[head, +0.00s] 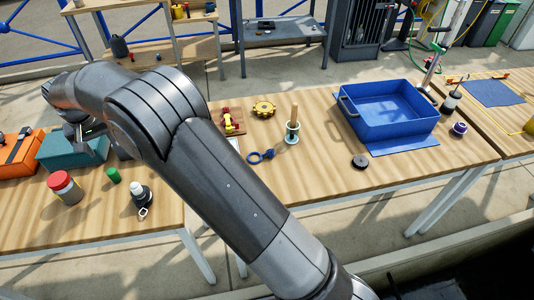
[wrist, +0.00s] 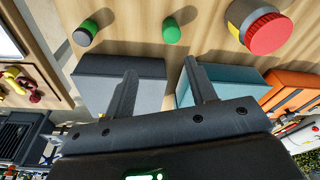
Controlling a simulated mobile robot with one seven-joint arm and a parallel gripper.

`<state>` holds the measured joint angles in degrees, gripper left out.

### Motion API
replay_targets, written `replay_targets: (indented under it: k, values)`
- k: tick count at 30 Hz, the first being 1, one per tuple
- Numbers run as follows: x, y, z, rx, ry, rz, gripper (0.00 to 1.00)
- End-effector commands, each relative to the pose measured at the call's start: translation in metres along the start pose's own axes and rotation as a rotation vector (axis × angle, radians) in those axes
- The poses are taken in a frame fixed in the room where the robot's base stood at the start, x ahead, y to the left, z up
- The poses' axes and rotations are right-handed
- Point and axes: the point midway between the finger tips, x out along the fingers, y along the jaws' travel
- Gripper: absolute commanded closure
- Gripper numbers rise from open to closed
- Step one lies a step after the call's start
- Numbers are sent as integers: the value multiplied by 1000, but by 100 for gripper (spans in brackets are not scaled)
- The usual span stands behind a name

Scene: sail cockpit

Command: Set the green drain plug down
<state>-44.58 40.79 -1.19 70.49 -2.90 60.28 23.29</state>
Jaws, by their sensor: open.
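A small green cylinder (head: 113,175), which looks like the green drain plug, stands on the wooden table in front of the teal box. It also shows in the wrist view (wrist: 172,31), apart from my fingers. A second small cylinder, grey with a green end (wrist: 86,33), is beside it in the wrist view; I cannot pick it out in the head view. My gripper (wrist: 162,84) is open with nothing between its fingers. The fingertips appear over the gap between the dark grey box (wrist: 112,82) and the teal box (wrist: 222,84). In the head view, my arm hides part of this area.
A red-lidded jar (head: 66,188) and a black-and-white bottle (head: 141,196) flank the green cylinder. An orange box (head: 20,152) is at the far left. A blue tray (head: 390,110) stands on the right part of the table. Bare wood shows near the front edge.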

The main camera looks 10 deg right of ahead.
Motion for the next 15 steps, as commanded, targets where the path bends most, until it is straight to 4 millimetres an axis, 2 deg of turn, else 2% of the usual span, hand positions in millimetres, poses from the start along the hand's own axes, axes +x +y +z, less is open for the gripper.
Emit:
replay_targets:
  k: [1,4,8,15]
  values:
    - [-16,18,0,14,11,-2,49]
    - [-50,58,6,42,32,-7,49]
    - [-92,112,24,76,58,-9,49]
    - [-158,199,78,137,113,-6,49]
